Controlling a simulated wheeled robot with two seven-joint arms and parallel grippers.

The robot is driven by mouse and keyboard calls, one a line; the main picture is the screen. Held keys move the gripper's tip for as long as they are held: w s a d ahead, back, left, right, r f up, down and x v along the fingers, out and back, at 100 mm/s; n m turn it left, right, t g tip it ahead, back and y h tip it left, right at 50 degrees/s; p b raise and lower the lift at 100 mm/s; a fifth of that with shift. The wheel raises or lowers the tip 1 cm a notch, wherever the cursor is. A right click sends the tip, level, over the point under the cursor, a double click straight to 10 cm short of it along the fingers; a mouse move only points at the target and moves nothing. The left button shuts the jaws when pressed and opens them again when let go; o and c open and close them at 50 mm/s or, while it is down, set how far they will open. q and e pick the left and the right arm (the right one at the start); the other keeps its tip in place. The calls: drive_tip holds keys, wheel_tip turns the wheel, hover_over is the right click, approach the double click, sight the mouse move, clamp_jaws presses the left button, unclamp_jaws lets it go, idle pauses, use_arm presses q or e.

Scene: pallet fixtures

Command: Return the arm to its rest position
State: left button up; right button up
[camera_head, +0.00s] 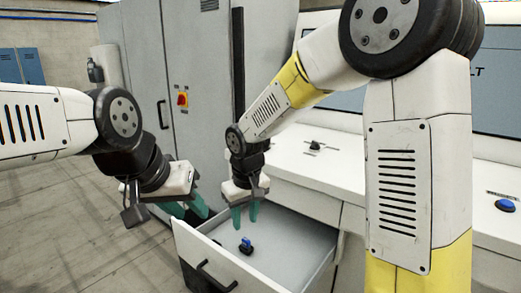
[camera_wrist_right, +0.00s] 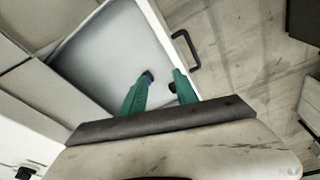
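My right arm reaches in from the right in the head view. Its gripper (camera_head: 245,217) has two teal fingers pointing down above the open drawer (camera_head: 292,248). In the right wrist view, these fingers (camera_wrist_right: 160,92) are apart with nothing held between them. A small blue and black part (camera_head: 246,245) rests on the drawer floor below the right gripper, apart from it.
The drawer is pulled out from a white counter (camera_head: 325,170), its black handle (camera_head: 215,277) at the front. A black part (camera_head: 315,146) and a blue-topped part (camera_head: 505,205) sit on the counter. A tall grey cabinet (camera_head: 205,90) stands behind. Floor at left is clear.

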drive_tip(key=s+d+r+m+t, duration=0.2)
drive_tip(key=s+d+r, duration=0.4)
drive_tip(key=d, duration=0.3)
drive_tip(key=s+d+r+m+t+y, duration=0.1)
drive_tip(key=s+d+r+m+t, duration=0.1)
drive_tip(key=s+d+r+m, duration=0.2)
drive_tip(key=s+d+r, duration=0.3)
drive_tip(key=s+d, duration=0.2)
drive_tip(key=shift+d, duration=0.4)
idle(1.0)
